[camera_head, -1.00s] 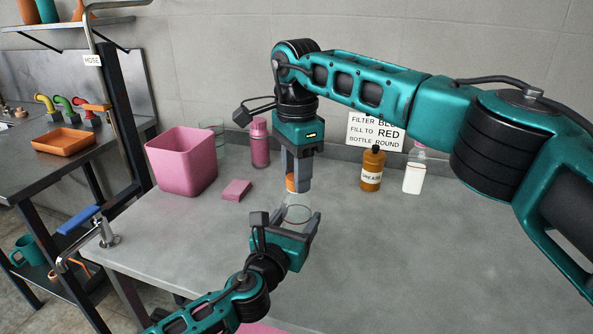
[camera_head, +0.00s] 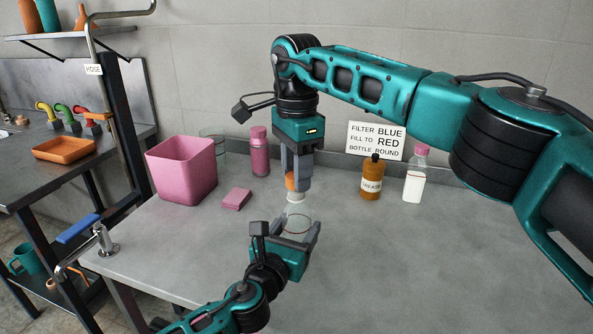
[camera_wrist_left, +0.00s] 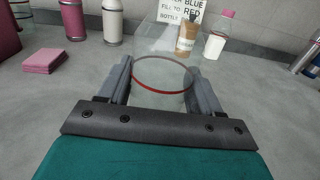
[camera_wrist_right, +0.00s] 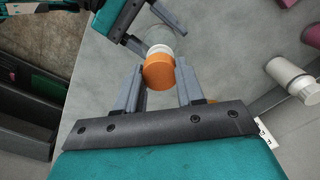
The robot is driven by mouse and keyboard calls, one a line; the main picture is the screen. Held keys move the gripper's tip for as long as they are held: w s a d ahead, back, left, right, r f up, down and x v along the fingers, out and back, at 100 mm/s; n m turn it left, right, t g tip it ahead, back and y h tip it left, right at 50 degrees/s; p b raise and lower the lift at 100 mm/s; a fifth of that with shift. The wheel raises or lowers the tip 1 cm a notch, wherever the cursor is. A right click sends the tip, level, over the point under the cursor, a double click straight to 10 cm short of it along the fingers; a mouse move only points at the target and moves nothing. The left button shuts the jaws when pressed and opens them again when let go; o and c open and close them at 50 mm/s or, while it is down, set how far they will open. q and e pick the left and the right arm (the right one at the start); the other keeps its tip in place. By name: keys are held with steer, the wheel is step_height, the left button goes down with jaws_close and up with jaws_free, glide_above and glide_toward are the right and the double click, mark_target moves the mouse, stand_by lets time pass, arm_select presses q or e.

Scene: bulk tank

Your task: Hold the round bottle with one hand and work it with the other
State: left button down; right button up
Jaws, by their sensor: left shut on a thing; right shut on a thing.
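The round bottle (camera_head: 297,224) is clear, with a thin red ring around it. My left gripper (camera_head: 297,236) is shut on its body from the front. In the left wrist view the bottle's red ring (camera_wrist_left: 163,88) shows between the two fingers. My right gripper (camera_head: 297,182) points down from above and is shut on the orange cap (camera_head: 291,182). A white neck part (camera_head: 296,196) shows just below the cap, over the bottle. In the right wrist view the cap (camera_wrist_right: 159,72) is between the fingertips, with white beneath it. I cannot tell whether the cap still touches the neck.
A brown grease bottle (camera_head: 372,178), a white-filled bottle (camera_head: 414,178) and a sign (camera_head: 376,140) are at the back right. The grey table (camera_head: 430,255) is clear on the right.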

steer(key=shift+r, duration=2.05)
arm_select(q)
steer(key=shift+c, duration=0.6)
jaws_free()
steer(key=p+v, duration=0.1)
steer(key=v, duration=1.1)
arm_select(e)
steer(key=shift+r, duration=0.5)
